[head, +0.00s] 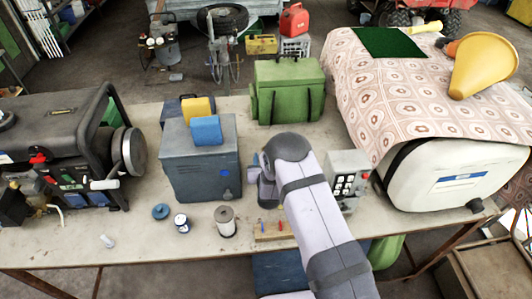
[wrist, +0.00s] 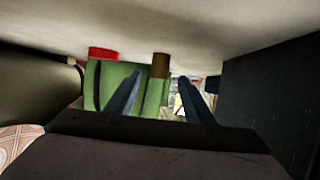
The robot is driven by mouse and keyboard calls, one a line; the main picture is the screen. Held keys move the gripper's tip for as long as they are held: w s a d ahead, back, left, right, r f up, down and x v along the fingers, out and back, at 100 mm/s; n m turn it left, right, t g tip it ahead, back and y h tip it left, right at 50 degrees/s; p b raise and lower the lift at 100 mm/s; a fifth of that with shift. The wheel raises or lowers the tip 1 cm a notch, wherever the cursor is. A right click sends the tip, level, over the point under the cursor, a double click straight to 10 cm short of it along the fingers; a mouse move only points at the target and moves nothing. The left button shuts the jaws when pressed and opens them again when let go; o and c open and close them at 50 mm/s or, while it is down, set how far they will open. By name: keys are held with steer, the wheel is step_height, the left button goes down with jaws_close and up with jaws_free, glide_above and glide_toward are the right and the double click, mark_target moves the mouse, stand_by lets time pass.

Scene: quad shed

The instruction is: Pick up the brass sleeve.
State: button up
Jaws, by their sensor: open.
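In the wrist view, which looks inverted with the tabletop at the top, a small brown-brass cylinder (wrist: 161,64), apparently the brass sleeve, stands on the table in front of a green case. My gripper (wrist: 160,77) is open there, with its two dark fingers apart and pointing toward the cylinder. It lines up between the fingertips, but I cannot tell the remaining distance. Nothing is held. In the head view my gripper (head: 267,188) is low over the bench, mostly hidden by my own arm. I cannot make out the brass sleeve there.
A blue-grey metal box (head: 200,165) stands close left of my gripper, and a keypad box (head: 348,177) stands right. The green case (head: 288,92) is behind. A red object (wrist: 103,53) is near the cylinder. A small filter-like canister (head: 226,222) stands at the front.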

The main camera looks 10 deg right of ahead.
steer(key=shift+w+d+f, duration=0.1)
steer(key=shift+w+f, duration=0.2)
steer(key=shift+w, duration=0.35)
steer(key=shift+w+p, duration=0.1)
steer(key=shift+p, duration=0.2)
steer(key=shift+f+p+x, duration=0.1)
steer(key=shift+p+x, duration=0.45)
steer(key=shift+x, duration=0.7)
steer(key=shift+f+p+x, duration=0.15)
steer(key=shift+p+x, duration=0.35)
steer(key=shift+x, duration=0.75)
steer(key=shift+r, duration=0.1)
steer(key=c, duration=1.2)
